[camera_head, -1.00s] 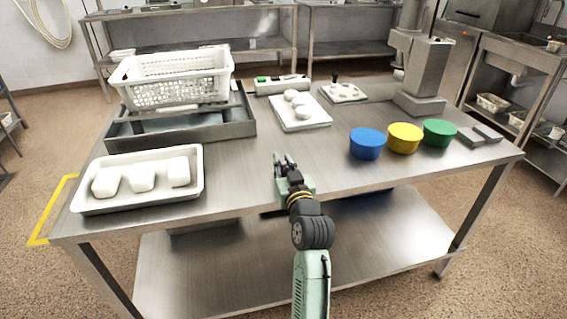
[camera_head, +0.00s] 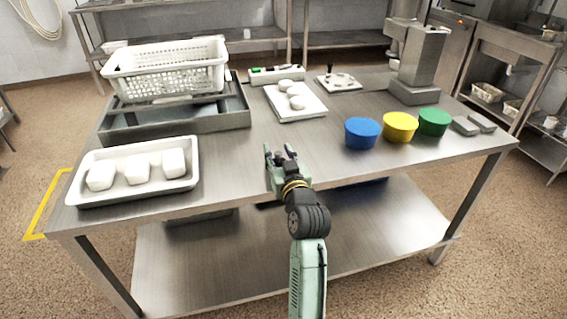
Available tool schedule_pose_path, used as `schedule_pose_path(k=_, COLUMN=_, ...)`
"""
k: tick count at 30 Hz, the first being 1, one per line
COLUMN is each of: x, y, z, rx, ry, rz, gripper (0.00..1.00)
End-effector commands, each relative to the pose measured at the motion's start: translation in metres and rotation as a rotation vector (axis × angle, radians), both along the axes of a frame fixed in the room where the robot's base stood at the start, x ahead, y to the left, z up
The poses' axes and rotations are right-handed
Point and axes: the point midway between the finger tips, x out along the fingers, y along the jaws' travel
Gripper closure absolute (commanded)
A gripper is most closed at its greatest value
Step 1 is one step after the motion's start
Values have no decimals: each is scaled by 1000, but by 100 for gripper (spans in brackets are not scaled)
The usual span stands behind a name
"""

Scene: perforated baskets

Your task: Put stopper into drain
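My gripper (camera_head: 280,152) is over the front part of the steel table (camera_head: 235,165), with its two fingers apart and nothing between them. A small white plate (camera_head: 350,87) with several round spots lies at the back middle of the table. A small dark upright piece (camera_head: 329,70) stands at its back left; it may be the stopper, but it is too small to tell. My gripper is well in front of it, apart. A grey metal basin (camera_head: 190,121) stands at the back left under a white perforated basket (camera_head: 166,70). No drain opening can be made out; the basin's inside is partly hidden.
A white tray with white blocks (camera_head: 135,194) is at front left. A white tray with rounded pieces (camera_head: 310,112) is behind my gripper. Blue (camera_head: 362,134), yellow (camera_head: 400,127) and green (camera_head: 433,122) tubs stand right, before a grey machine (camera_head: 418,65). The table's middle front is clear.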

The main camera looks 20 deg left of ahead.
Motion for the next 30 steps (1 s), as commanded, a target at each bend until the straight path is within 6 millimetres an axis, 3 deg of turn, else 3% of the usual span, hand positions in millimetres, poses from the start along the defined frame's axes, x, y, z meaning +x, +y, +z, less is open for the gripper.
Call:
schedule_pose_path(k=15, x=-82, y=-57, z=-2, rx=1, ry=1, rz=-3, gripper=64)
schedule_pose_path(k=21, x=-97, y=-66, z=-1, rx=1, ry=1, rz=-1, gripper=64)
schedule_pose_path(k=30, x=-99, y=-64, z=4, rx=5, ry=-10, rz=4, gripper=64)
